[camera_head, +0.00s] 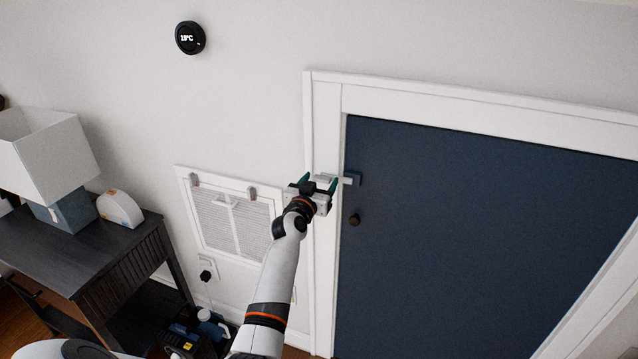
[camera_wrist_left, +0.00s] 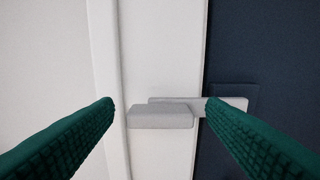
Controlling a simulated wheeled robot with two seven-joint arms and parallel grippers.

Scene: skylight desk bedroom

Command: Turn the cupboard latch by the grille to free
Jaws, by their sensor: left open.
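The cupboard latch (camera_head: 347,181) is a light grey bar at the left edge of the dark blue cupboard door (camera_head: 470,240). In the left wrist view the latch (camera_wrist_left: 162,117) lies level, with a thick block over the white frame and a thinner bar reaching onto a dark plate on the door. My left gripper (camera_head: 320,184) is at the latch. Its green fingers are open, one on each side of the block, with gaps visible. The grille (camera_head: 232,222) is a white louvred panel on the wall left of the door. My right gripper is not in view.
A dark round knob (camera_head: 354,220) sits on the door below the latch. A dark side table (camera_head: 60,250) with a lamp (camera_head: 45,155) stands at left. A socket with a black plug (camera_head: 206,275) is below the grille.

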